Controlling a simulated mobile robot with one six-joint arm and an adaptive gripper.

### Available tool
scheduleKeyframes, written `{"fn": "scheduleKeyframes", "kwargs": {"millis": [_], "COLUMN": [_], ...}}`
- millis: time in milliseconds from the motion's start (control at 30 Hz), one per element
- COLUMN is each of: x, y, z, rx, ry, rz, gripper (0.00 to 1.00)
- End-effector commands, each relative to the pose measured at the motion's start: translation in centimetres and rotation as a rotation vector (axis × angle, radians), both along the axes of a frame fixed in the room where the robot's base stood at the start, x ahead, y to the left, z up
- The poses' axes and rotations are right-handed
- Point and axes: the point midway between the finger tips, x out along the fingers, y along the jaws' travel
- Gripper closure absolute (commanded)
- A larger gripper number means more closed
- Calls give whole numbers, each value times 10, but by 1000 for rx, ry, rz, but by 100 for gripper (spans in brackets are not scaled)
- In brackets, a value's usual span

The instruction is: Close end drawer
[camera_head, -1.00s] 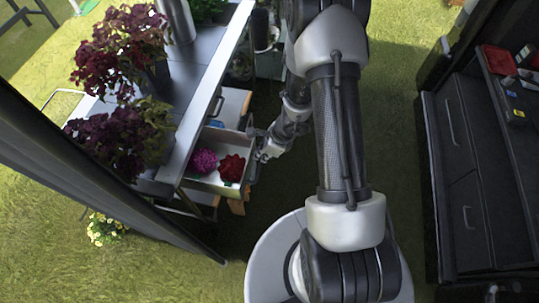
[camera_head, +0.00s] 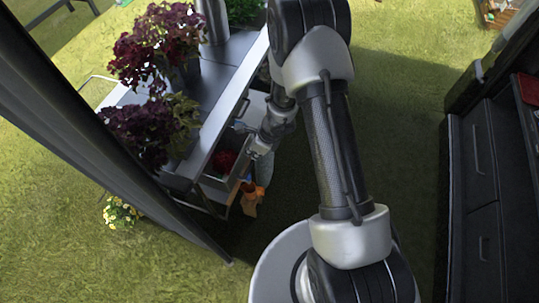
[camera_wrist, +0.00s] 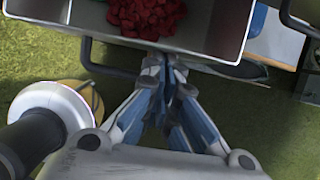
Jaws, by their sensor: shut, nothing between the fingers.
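The end drawer (camera_head: 216,183) is under the near end of the grey table. It sticks out partly, with a red flower (camera_head: 226,160) inside. In the wrist view the drawer (camera_wrist: 228,35) fills the top, with the red flower (camera_wrist: 146,15) in it and a dark handle (camera_wrist: 85,55) on its front. In the head view my gripper (camera_head: 256,152) is small, beside the drawer's front.
Potted dark red plants (camera_head: 150,45) stand on the table (camera_head: 222,70). A dark post (camera_head: 110,150) crosses the left. An orange item (camera_head: 250,198) is below the drawer. A dark cabinet (camera_head: 485,190) stands on the right.

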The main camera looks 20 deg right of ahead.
Motion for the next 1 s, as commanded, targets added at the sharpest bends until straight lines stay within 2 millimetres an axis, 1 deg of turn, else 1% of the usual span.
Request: {"fn": "scheduleKeyframes", "kwargs": {"millis": [33, 200, 400, 600, 1000], "x": [6, 25, 38, 43, 43], "y": [10, 35, 53, 59, 58], "z": [3, 3, 2, 0, 0], "rx": [-1, -1, 0, 0, -1], "ry": [-1, 0, 0, 1, 1], "rz": [6, 3, 1, -2, -1], "gripper": [100, 100, 100, 100, 100]}}
